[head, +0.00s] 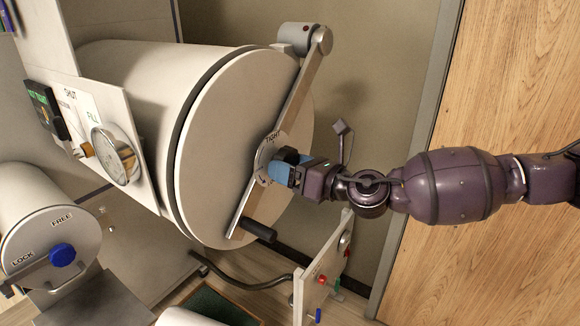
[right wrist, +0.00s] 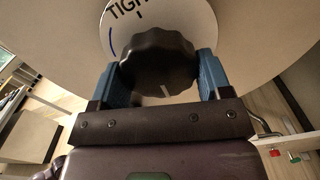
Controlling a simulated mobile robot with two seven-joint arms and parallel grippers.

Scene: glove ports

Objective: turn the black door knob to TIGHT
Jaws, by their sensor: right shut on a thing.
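The black door knob (head: 289,155) sits at the middle of the bar across the round white door (head: 225,150). A pale dial plate behind it carries the word TIGHT (head: 274,140). My right gripper (head: 284,168) is shut on the knob, its blue fingers on either side. In the right wrist view the black lobed knob (right wrist: 157,58) lies between the two fingers. A white mark on the knob (right wrist: 166,91) faces the bottom of that picture, away from TIGHT (right wrist: 128,8) and its tick. A blue arc shows at the dial's left. My left gripper is not in view.
The door's bar (head: 305,85) runs from a hinge at the top to a black handle (head: 258,230) below. A round gauge (head: 115,155) and FILL panel stand left. A smaller port with a blue knob (head: 62,254) is lower left. A button panel (head: 322,275) stands below my right arm.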

